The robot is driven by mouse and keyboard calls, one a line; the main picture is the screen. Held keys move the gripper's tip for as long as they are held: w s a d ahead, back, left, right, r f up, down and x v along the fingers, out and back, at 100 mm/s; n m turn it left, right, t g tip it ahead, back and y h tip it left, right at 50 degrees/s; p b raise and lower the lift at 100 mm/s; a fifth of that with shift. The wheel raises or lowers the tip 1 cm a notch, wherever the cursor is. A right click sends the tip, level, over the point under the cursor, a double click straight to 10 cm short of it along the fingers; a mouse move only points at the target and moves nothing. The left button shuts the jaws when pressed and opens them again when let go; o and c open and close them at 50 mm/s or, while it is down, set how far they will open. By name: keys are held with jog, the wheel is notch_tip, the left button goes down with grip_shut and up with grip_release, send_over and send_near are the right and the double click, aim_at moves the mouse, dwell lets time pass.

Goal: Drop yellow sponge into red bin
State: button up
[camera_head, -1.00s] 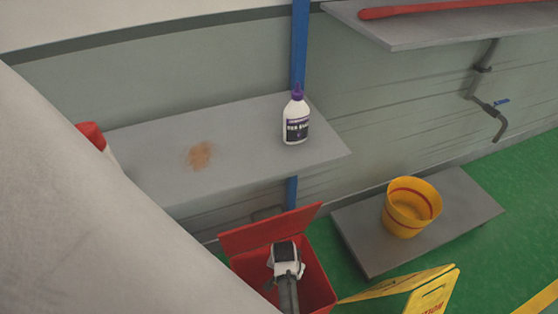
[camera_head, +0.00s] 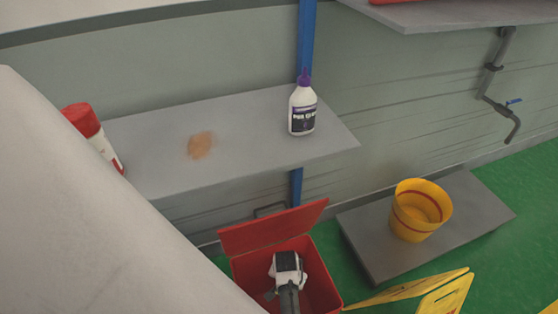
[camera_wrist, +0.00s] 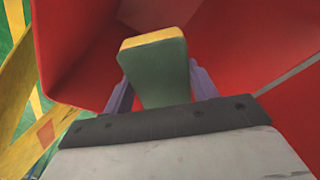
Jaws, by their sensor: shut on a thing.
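The sponge (camera_wrist: 160,65), yellow along one edge and green on its broad face, shows in the wrist view between my fingers. My gripper (camera_wrist: 158,88) is shut on it, with a purple finger on each side. Red walls of the bin (camera_wrist: 82,50) surround the sponge in the wrist view. In the head view my gripper (camera_head: 283,290) is over the mouth of the red bin (camera_head: 262,268), whose lid stands open at the back. The sponge is hidden there behind my wrist.
A grey shelf (camera_head: 240,125) behind the bin holds a white bottle with a purple cap (camera_head: 302,108) and a red-capped container (camera_head: 95,135). A yellow bucket (camera_head: 418,212) stands on a low grey platform (camera_head: 465,235). A yellow caution sign (camera_head: 440,293) is right of the bin.

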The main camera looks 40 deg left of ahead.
jog(key=o, duration=1.3)
jog(key=shift+c, duration=0.2)
notch_tip(320, 180, up, 14)
jog(key=s, duration=0.2)
jog(key=shift+d+f, duration=0.15)
jog(key=shift+d, duration=0.1)
